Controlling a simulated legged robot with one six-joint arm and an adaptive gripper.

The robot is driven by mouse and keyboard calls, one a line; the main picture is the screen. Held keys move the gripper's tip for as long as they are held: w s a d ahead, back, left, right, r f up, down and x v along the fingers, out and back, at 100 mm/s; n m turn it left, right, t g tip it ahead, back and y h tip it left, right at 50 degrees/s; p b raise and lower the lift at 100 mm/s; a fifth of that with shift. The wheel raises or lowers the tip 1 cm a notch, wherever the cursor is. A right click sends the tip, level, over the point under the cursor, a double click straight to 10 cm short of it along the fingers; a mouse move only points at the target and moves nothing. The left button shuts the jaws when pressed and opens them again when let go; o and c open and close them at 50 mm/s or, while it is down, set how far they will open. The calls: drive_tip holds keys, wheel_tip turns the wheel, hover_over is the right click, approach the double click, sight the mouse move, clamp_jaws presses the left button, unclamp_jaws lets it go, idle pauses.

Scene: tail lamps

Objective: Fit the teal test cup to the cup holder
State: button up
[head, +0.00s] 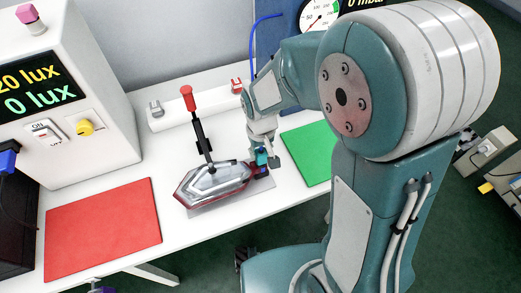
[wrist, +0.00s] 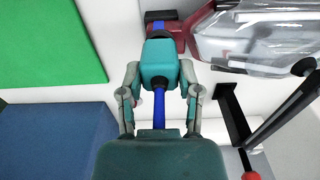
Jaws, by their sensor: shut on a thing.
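The teal test cup (wrist: 163,52) is between the fingers of my gripper (wrist: 161,75) in the wrist view, with a blue hose (wrist: 159,104) running from it toward the palm. My gripper is shut on the cup. In the head view, my gripper (head: 262,138) points down at the right end of the tail lamp (head: 215,182), and the cup (head: 262,158) shows small below it. The cup's far end is close to the lamp's dark red end (wrist: 190,30); I cannot tell whether they touch.
A black lever with a red handle (head: 188,97) leans over the lamp. A red mat (head: 102,228) lies at left, a green mat (head: 307,150) at right. A lux meter box (head: 65,95) stands at left and a pressure gauge (head: 320,14) at the back.

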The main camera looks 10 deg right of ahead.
sight(261, 151)
clamp_jaws()
drive_tip(key=shift+r, duration=1.5)
drive_tip(key=shift+r, duration=0.75)
